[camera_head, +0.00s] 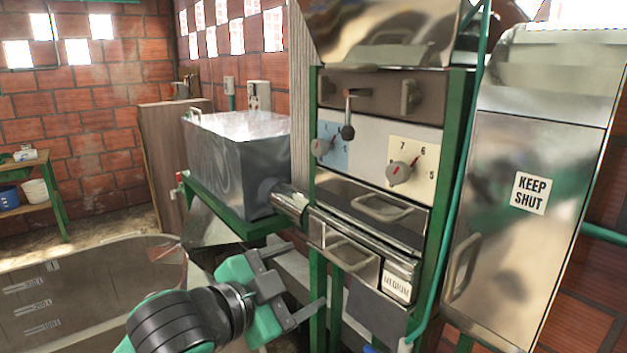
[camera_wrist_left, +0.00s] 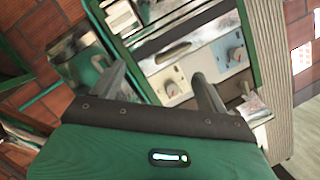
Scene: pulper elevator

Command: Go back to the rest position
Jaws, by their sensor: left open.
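My left gripper (camera_head: 306,275) comes in from the lower left in the head view. Its two fingers are spread apart with nothing between them. They point right, in front of the lower part of the metal machine (camera_head: 378,138). The gripper also shows in the left wrist view (camera_wrist_left: 160,80), with both fingers apart and the machine's dial panel (camera_wrist_left: 203,68) beyond them. I cannot tell from these views whether the fingers touch the machine. My right gripper is not in view.
The machine has dials, a lever (camera_head: 348,131) and drawer handles. A cabinet marked KEEP SHUT (camera_head: 530,193) stands at the right. A metal box (camera_head: 231,165) sits on a green frame. A graduated tank (camera_head: 100,270) is at lower left. Floor shows behind it.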

